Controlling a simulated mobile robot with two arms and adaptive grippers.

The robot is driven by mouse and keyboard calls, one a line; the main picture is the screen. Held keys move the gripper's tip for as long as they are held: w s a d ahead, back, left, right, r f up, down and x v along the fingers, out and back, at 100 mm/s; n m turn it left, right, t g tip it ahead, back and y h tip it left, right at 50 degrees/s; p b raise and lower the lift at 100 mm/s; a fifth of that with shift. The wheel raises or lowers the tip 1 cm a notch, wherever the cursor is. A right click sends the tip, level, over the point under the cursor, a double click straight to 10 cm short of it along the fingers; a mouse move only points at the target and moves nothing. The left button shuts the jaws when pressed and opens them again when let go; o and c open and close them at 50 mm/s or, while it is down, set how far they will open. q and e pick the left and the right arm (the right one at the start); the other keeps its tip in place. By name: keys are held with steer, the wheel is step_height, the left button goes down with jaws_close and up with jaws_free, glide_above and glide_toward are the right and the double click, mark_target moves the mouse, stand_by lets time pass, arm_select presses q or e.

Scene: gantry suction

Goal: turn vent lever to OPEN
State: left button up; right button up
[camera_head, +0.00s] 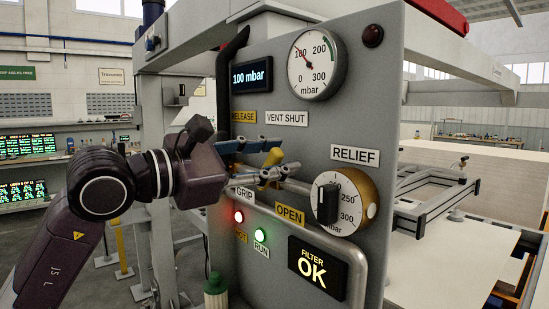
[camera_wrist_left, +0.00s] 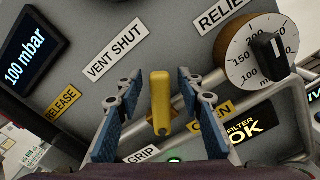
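The vent lever has a yellow grip (camera_head: 272,158) that stands out from the grey panel (camera_head: 355,110), between the VENT SHUT label (camera_head: 287,118) and the yellow OPEN label (camera_head: 290,214). My left gripper (camera_head: 281,156) is open, with one finger on each side of the yellow grip. In the left wrist view the yellow grip (camera_wrist_left: 160,98) lies between the two blue-padded fingers, with a visible gap on both sides. A grey bar (camera_wrist_left: 215,80) runs behind the grip toward the relief dial. The lever's pivot is not clearly visible. My right gripper is not in view.
The RELIEF dial (camera_head: 328,196) with its black knob stands out to the right of the lever. A round gauge (camera_head: 317,62) and a 100 mbar display (camera_head: 250,77) sit above. A FILTER OK screen (camera_head: 317,270) and lit red and green lamps are below.

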arm_select(q)
steer(key=v, duration=1.2)
steer(key=shift+c, duration=0.7)
